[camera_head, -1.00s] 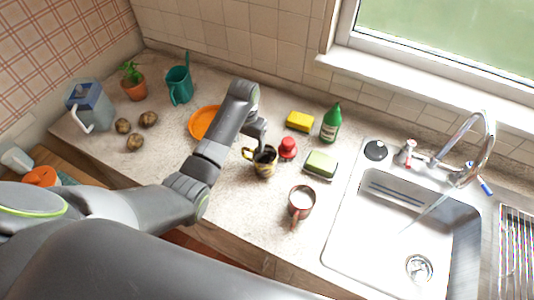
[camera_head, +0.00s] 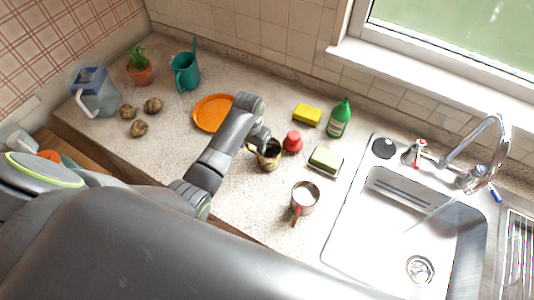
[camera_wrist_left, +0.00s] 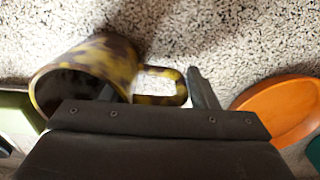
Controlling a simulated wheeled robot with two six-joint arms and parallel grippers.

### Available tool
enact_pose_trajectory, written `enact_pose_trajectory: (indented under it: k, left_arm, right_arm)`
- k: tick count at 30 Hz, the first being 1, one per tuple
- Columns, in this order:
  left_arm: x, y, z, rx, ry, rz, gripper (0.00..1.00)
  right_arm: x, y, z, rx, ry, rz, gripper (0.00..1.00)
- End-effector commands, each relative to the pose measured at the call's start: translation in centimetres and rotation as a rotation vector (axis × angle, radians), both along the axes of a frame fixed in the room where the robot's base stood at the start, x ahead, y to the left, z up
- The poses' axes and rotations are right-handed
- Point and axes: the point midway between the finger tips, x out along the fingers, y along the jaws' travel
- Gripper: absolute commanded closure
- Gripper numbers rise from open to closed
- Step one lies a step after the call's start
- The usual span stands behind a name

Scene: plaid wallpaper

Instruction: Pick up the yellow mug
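The yellow mug (camera_head: 270,159), mottled yellow and black, stands on the counter near the middle of the head view. It is large at the left of the left wrist view (camera_wrist_left: 100,58), with its handle (camera_wrist_left: 163,99) pointing right. My left gripper (camera_head: 259,141) is down at the mug's handle side. In the left wrist view the gripper (camera_wrist_left: 152,82) is open. One finger is right of the handle; the other overlaps the mug's mouth, so the handle lies between them. Whether a finger touches the mug is unclear. My right gripper is not in view.
A red-capped item (camera_head: 293,141) stands close right of the mug. A sponge on a dish (camera_head: 325,160) and a pinkish mug (camera_head: 304,198) are farther right, before the sink (camera_head: 400,225). An orange plate (camera_head: 212,113) lies left behind my arm. A green bottle (camera_head: 339,118) stands behind.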

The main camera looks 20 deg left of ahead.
Motion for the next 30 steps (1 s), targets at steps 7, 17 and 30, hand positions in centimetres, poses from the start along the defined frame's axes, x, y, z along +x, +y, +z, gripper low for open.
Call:
enact_pose_trajectory:
  k: [7,17,30]
  left_arm:
    - [0.0,0.0,0.0,0.001,0.001,0.000,0.80]
    - [0.0,0.1,0.2,0.002,0.000,0.001,0.87]
    - [0.2,0.1,6.9,0.002,-0.006,0.000,0.87]
  right_arm:
    - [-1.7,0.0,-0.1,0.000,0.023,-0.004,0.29]
    - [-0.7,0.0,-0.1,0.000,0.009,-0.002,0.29]
    - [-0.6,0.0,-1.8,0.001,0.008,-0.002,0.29]
